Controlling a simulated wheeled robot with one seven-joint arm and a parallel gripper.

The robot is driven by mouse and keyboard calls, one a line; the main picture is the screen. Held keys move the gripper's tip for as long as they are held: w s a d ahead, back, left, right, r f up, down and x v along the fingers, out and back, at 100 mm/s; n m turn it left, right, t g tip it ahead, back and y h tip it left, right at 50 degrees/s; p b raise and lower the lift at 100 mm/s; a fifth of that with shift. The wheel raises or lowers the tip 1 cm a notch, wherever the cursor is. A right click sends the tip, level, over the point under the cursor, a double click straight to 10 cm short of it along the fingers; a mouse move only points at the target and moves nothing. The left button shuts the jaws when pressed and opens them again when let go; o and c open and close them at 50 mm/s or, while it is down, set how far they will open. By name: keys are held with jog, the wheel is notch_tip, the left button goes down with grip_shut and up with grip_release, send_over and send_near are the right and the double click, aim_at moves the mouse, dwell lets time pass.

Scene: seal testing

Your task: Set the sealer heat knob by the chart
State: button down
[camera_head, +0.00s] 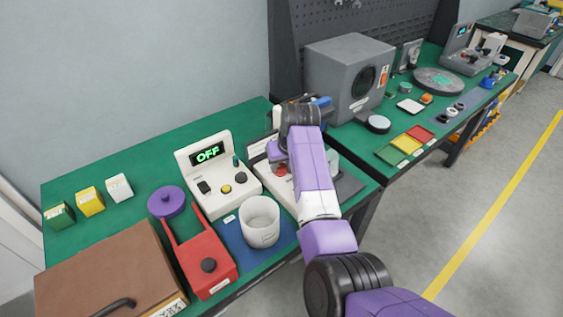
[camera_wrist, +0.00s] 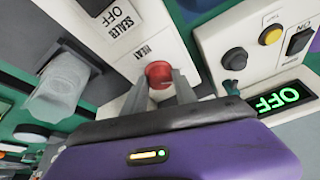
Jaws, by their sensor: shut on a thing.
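The sealer (camera_head: 275,178) is a white console right of the OFF display unit, partly hidden by my arm. Its red heat knob (camera_wrist: 158,72) shows in the wrist view beside a "HEAT" label (camera_wrist: 148,50). My gripper (camera_wrist: 160,86) is shut on the red knob, one grey finger on each side. In the head view the red knob (camera_head: 282,170) shows beside my arm. A "SEALER OFF" label (camera_wrist: 122,22) is on the same panel. I cannot make out a heat chart in either view, nor the knob's pointer setting.
Left of the sealer stands a white unit (camera_head: 225,183) with a green "OFF" display. A white cup (camera_head: 259,222) sits on a blue mat in front. A red frame (camera_head: 207,268) and a brown board (camera_head: 108,272) are further left. A translucent pouch (camera_wrist: 63,88) lies beside the sealer.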

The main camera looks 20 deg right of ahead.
dwell(0.4)
jog(key=c, duration=1)
grip_release()
jog(key=v, duration=0.7)
jog(key=shift+r, duration=0.4)
jog(key=shift+s+d, duration=0.15)
jog(key=shift+s, duration=0.05)
